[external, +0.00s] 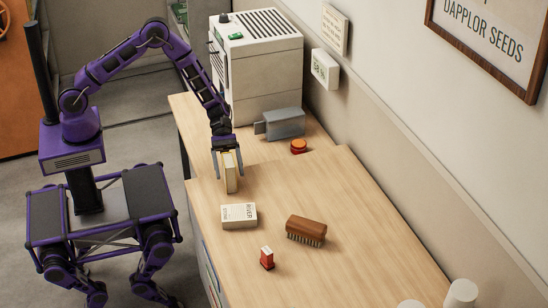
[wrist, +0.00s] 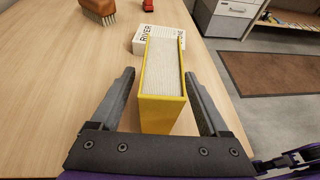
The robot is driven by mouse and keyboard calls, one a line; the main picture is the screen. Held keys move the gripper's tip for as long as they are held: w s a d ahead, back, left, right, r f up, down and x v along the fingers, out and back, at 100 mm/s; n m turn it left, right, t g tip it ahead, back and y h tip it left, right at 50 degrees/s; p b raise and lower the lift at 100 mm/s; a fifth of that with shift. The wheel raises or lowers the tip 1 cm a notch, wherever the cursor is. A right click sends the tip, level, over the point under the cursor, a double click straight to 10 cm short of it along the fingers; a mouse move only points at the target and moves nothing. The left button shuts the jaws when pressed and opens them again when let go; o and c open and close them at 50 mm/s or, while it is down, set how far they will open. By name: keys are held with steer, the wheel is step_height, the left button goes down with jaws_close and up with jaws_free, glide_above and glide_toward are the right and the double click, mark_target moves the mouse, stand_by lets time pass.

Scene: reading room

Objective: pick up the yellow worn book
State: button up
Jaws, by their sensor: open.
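The yellow book (external: 230,172) stands upright on the wooden table near its left edge. In the wrist view the yellow book (wrist: 162,92) shows its yellow cover edges and pale page block between my fingers. My gripper (external: 228,165) is above and around the book, one finger on each side. In the wrist view my gripper (wrist: 160,100) is open, with a visible gap between each finger and the book. Wear on the cover is too small to tell.
A white book (external: 239,216) lies flat just in front of the yellow one. A brown brush (external: 306,230), a small red-and-white object (external: 267,257), a grey device (external: 284,124) and a red button-like object (external: 298,146) are also on the table. A white machine (external: 262,65) stands behind.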

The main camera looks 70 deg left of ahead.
jaws_close()
stand_by(0.4)
